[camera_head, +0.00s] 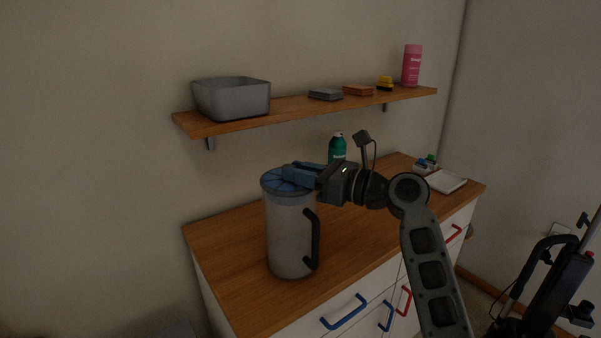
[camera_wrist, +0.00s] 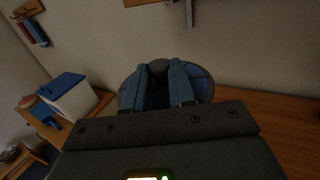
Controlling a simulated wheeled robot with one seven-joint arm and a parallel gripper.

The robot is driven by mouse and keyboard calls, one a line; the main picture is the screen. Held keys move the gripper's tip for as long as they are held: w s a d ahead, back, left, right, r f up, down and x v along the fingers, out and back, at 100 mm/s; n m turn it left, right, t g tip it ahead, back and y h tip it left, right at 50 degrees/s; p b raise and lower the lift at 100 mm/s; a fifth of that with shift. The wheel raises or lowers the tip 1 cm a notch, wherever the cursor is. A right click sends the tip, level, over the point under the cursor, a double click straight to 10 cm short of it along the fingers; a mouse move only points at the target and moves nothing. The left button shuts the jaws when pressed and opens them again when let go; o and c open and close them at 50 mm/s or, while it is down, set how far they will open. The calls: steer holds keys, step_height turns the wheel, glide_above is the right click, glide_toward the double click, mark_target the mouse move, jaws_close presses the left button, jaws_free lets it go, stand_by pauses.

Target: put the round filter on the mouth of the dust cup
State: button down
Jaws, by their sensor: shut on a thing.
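The dust cup (camera_head: 288,235) is a tall, clear cylinder with a black handle on its right side. It stands upright on the wooden cabinet top. The round filter (camera_head: 274,184) is a blue disc at the cup's mouth, looking level and roughly centred. I cannot tell whether it rests fully on the rim or sits just above it. My gripper (camera_head: 289,171) reaches in from the right and is shut on the filter. In the wrist view, its blue fingers (camera_wrist: 158,82) close around a dark knob (camera_wrist: 158,66) on the filter (camera_wrist: 203,82). The fingers hide the disc's middle.
A wooden shelf (camera_head: 300,106) above holds a grey bin (camera_head: 232,98), small blocks and a pink can (camera_head: 411,65). A green bottle (camera_head: 337,148) stands behind my wrist. A notebook (camera_head: 446,181) lies at the right. The cabinet top (camera_head: 225,240) left of the cup is clear.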

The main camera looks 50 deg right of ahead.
steer(key=shift+f, duration=0.1)
steer(key=c, duration=0.9)
jaws_free()
steer(key=shift+c, duration=0.2)
steer(key=s+d+b, duration=0.1)
steer(key=s+d, duration=0.1)
steer(key=s, duration=1)
steer(key=shift+w+d, duration=0.1)
